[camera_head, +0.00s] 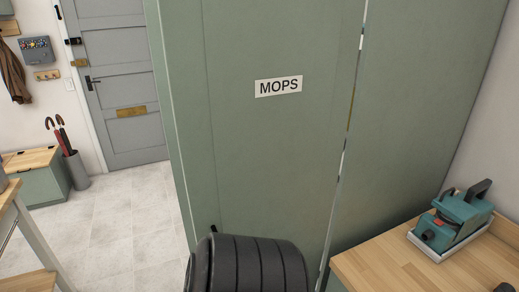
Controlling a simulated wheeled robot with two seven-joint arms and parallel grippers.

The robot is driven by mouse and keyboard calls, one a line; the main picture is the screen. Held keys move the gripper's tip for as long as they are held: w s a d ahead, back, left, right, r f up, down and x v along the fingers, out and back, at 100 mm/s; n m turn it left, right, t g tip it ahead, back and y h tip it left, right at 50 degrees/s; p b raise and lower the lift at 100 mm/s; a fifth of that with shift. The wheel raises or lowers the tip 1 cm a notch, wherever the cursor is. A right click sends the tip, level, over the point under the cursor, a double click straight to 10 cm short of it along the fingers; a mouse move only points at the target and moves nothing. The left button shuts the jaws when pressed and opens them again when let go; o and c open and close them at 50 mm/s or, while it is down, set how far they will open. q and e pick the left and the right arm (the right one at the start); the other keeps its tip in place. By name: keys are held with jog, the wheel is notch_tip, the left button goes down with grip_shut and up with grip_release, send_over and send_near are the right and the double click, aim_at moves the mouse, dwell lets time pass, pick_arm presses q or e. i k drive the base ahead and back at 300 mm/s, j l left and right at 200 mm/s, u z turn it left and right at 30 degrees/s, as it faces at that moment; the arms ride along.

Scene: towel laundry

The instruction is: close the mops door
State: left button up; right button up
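The mops door (275,150) is a tall green panel in the middle of the head view. It bears a white label (278,86) reading MOPS. A narrow slit with light and tan patches runs down its right edge, between it and another green panel (420,110). A small black handle-like piece (213,229) shows low near its left side. The bottom of the door is hidden by a dark part in front. How far the door stands open cannot be told from this view. Neither of my grippers can be made out.
A wooden worktop (385,270) at the lower right bears a teal machine (454,220). A grey door (118,85), an umbrella stand (76,170) and a low cabinet (42,185) stand at the back left. The tiled floor (130,220) between is clear.

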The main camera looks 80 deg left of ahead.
aim_at(261, 92)
jog(key=u, duration=2.45)
jog(key=k+l, duration=0.15)
jog(key=k+z, duration=0.05)
